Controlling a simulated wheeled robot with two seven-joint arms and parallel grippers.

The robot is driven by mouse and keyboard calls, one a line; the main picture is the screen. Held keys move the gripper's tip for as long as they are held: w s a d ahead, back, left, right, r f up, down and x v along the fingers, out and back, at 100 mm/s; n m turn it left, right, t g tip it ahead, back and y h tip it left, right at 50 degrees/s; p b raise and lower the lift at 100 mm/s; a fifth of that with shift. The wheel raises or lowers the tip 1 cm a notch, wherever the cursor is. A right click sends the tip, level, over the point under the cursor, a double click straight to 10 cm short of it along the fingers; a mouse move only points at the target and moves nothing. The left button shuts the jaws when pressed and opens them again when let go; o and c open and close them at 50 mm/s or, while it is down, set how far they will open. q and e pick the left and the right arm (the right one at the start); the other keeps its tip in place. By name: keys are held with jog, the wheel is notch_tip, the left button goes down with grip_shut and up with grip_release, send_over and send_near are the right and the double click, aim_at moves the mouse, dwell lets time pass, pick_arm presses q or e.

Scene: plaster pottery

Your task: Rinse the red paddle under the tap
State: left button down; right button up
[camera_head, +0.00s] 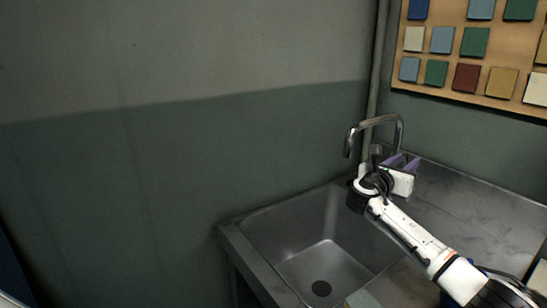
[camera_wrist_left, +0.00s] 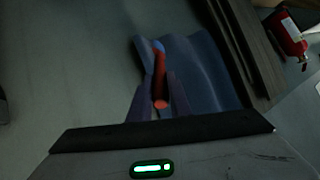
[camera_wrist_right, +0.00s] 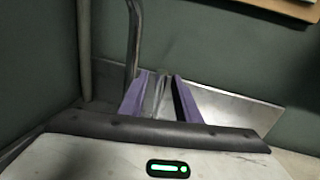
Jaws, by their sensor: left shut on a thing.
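The red paddle (camera_wrist_left: 160,78) shows in the left wrist view as a narrow red piece, seen nearly end-on. My left gripper (camera_wrist_left: 160,92) is shut on it, with a finger on each side. Neither shows in the head view. The tap (camera_head: 398,130) is a curved metal spout over the sink's back right edge; whether water runs cannot be told. My right gripper (camera_head: 402,163) is just right of the tap, with its purple fingers apart. In the right wrist view, a vertical metal pipe (camera_wrist_right: 133,40) stands beyond the left finger, and something metallic shows between the fingers.
The metal sink (camera_head: 325,262) has a dark drain and looks empty. A grey counter (camera_head: 480,215) extends right of it. A board of coloured tiles (camera_head: 465,45) hangs above.

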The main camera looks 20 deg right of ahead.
jog(key=shift+c, duration=0.5)
grip_shut()
jog(key=shift+f, duration=0.1)
jog(key=shift+a+f+h, duration=0.15)
jog(key=shift+a+h, duration=0.15)
pick_arm(q)
jog(key=shift+s+f, duration=0.1)
pick_arm(e)
jog(key=shift+s+a+f+t+h, duration=0.2)
jog(key=shift+s+a+t+h, duration=0.15)
jog(key=shift+a, duration=0.2)
jog(key=shift+w, duration=0.1)
jog(key=shift+o, duration=0.5)
grip_release()
